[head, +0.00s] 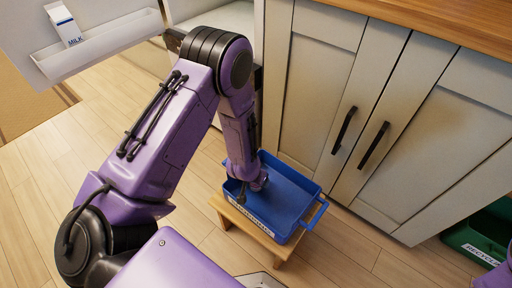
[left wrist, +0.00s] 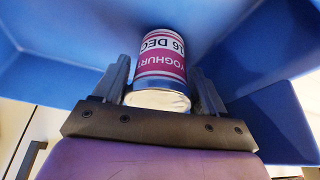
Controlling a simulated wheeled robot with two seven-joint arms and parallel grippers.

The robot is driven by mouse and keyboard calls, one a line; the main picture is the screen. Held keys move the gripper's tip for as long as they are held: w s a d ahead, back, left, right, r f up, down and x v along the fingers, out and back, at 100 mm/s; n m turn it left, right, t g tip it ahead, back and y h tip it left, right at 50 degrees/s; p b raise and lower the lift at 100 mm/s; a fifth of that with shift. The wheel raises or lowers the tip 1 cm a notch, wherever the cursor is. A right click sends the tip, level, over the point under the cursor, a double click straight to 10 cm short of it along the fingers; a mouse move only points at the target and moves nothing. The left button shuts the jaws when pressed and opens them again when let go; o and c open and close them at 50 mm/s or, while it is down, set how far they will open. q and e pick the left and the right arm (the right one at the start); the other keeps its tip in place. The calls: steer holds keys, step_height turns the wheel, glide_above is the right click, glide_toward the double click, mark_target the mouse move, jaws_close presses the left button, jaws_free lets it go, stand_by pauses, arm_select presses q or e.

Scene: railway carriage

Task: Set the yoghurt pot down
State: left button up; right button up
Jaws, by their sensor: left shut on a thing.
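The yoghurt pot (left wrist: 162,62), a white cylinder with a magenta label reading YOGHURT and a date, shows upside down in the left wrist view. My left gripper (left wrist: 162,88) is shut on it, one finger on each side. In the head view my left arm reaches down into a blue crate (head: 295,188), and the pot is hidden behind the wrist. Blue crate walls also surround the pot in the left wrist view (left wrist: 270,45). I cannot tell whether the pot touches the crate floor. My right gripper is not in view.
The blue crate stands on a low wooden stool (head: 272,249) before closed cabinet doors (head: 318,85). A green crate (head: 480,235) is at the right. A milk carton (head: 66,26) sits in a white door shelf (head: 95,55) at top left.

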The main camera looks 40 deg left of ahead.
arm_select(q)
steer(key=shift+f, duration=0.45)
stand_by(0.3)
steer(key=o, duration=1.2)
steer(key=p+v, duration=0.3)
steer(key=v, duration=0.7)
steer(key=shift+r+p, duration=0.3)
steer(key=shift+p, duration=0.05)
jaws_close()
stand_by(0.5)
